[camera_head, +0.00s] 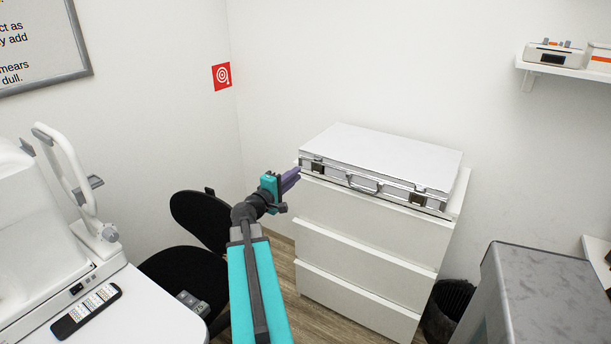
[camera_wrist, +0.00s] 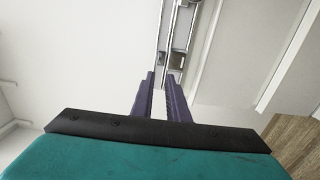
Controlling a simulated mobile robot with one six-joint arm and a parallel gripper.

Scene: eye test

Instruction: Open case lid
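A silver case (camera_head: 390,155) lies flat on top of a white drawer cabinet in the head view, its lid closed. Its front carries a handle (camera_head: 363,186), a left latch (camera_head: 317,165) and a right latch (camera_head: 417,198). My gripper (camera_head: 295,173) is at the case's front left corner, close to the left latch. In the wrist view my gripper's purple fingers (camera_wrist: 161,78) stand apart with nothing between them. The case's metal edge (camera_wrist: 168,30) and a latch (camera_wrist: 176,60) show just beyond the fingertips. I cannot tell whether they touch.
The white drawer cabinet (camera_head: 365,240) stands against the wall. A black chair (camera_head: 190,255) is left of my arm. A white machine (camera_head: 45,225) and a remote (camera_head: 87,311) are on the left desk. A bin (camera_head: 447,310) and a grey box (camera_head: 545,295) are at right.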

